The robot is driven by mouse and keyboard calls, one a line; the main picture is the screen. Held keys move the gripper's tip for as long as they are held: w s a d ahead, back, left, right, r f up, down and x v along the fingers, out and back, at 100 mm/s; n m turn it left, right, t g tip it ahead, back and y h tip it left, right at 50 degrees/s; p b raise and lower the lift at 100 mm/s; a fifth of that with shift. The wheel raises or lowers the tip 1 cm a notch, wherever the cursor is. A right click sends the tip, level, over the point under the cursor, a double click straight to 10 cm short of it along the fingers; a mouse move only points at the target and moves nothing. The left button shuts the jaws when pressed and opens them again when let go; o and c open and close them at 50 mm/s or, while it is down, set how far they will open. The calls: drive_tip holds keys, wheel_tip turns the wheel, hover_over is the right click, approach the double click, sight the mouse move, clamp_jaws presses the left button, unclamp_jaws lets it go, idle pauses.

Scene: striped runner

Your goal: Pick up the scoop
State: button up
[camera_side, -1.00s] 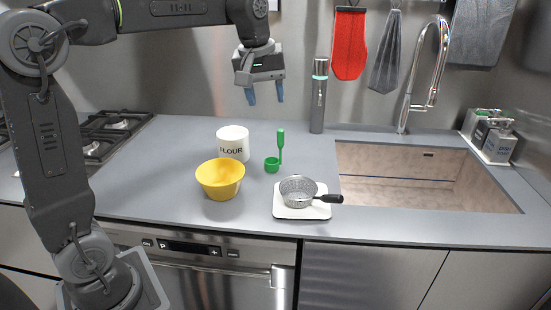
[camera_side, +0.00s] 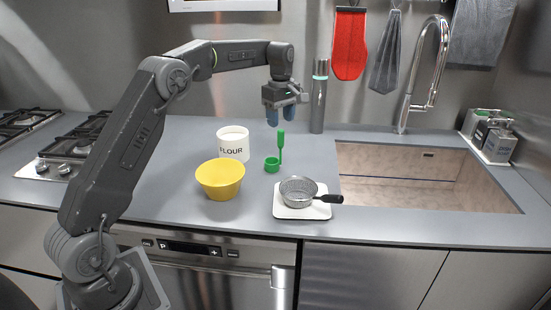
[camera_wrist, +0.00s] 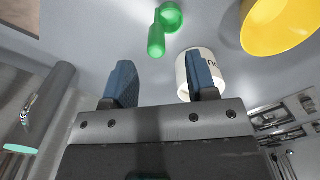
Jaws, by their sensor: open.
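The green scoop (camera_side: 273,164) stands on the grey counter with its handle pointing up, between the flour canister and the strainer. It also shows in the wrist view (camera_wrist: 157,38), at the top middle, ahead of my fingertips. My gripper (camera_side: 286,118) is open and empty, pointing down just above the top of the scoop's handle in the side view. In the wrist view its two blue fingers (camera_wrist: 163,78) are spread apart, with the scoop beyond the gap between them.
A white flour canister (camera_side: 233,143) and a yellow bowl (camera_side: 220,180) stand left of the scoop. A metal strainer (camera_side: 298,192) rests on a white board (camera_side: 289,212) to the front right. A dark cylinder (camera_side: 318,105) stands behind; the sink (camera_side: 390,193) lies right.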

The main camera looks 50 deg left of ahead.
sight(280, 146)
wheel_tip(280, 146, down, 3)
drive_tip(key=shift+w+a+f, duration=0.15)
drive_tip(key=shift+f, duration=1.2)
drive_tip(key=shift+w+a+f, duration=0.1)
drive_tip(key=shift+a+f, duration=0.05)
drive_tip(key=shift+f, duration=1.15)
drive_tip(key=shift+c, duration=0.3)
clamp_jaws()
